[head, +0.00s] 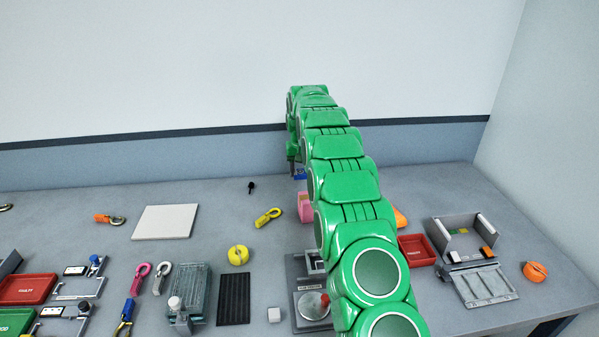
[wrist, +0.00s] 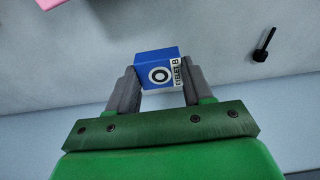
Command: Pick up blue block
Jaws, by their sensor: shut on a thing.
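The blue block (wrist: 158,62) is between the two grey fingers of my gripper (wrist: 160,88) in the wrist view. It has a white face with a dark ring and black lettering. My gripper is shut on it. In the head view my gripper (head: 294,168) is near the back of the table, close to the wall, and a small part of the blue block (head: 299,175) shows below it. My green arm hides much of the table's middle in the head view. I cannot tell how far the block is from the table surface.
A pink block (head: 305,207) stands just in front of my gripper. A small black peg-like piece (head: 251,187) lies to the left, with a yellow hook (head: 268,217) nearby. A white board (head: 165,222) lies farther left. Red tray (head: 416,250) and grey fixture (head: 464,240) stand at right.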

